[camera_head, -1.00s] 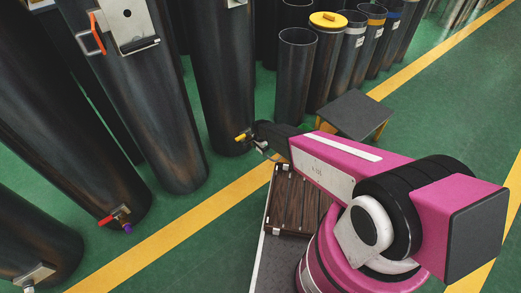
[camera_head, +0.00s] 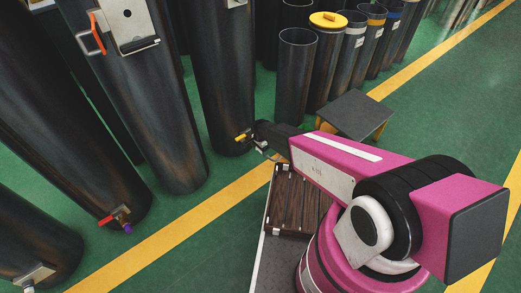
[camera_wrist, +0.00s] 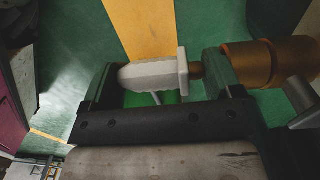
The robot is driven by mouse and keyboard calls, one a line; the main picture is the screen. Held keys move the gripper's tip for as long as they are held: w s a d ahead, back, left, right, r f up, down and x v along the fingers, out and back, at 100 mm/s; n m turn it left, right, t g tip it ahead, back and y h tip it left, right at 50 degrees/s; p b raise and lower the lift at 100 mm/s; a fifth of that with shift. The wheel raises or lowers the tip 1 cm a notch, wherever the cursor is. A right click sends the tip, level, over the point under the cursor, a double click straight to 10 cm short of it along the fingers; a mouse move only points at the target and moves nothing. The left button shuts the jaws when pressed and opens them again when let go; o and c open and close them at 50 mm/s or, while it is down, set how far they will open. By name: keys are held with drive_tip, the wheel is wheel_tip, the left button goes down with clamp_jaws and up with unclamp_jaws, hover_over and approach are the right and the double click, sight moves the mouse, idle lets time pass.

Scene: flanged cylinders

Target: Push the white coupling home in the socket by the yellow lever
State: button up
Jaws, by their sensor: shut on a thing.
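The white coupling (camera_wrist: 150,75) lies across between the two fingers of my gripper (camera_wrist: 160,80) in the wrist view. It has a ribbed body and a square flange at its right end. A short brass-coloured piece shows just right of the flange. The brass socket (camera_wrist: 255,62) is beyond the right finger, which partly hides the gap, so I cannot tell how deep the coupling sits. In the head view my gripper (camera_head: 264,140) is at the foot of a dark cylinder, beside the yellow lever (camera_head: 241,137). The coupling is too small to make out clearly there.
Tall dark cylinders (camera_head: 222,70) stand close behind and left of my gripper. One at left has a red lever (camera_head: 107,220) with a purple end piece (camera_head: 127,228) near its foot. A small dark stool (camera_head: 353,113) stands behind my arm.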

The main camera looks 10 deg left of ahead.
drive_tip(key=shift+w+a, duration=0.25)
drive_tip(key=shift+s+d, duration=0.25)
idle(3.0)
drive_tip(key=shift+s+d, duration=1.65)
drive_tip(key=shift+d, duration=0.3)
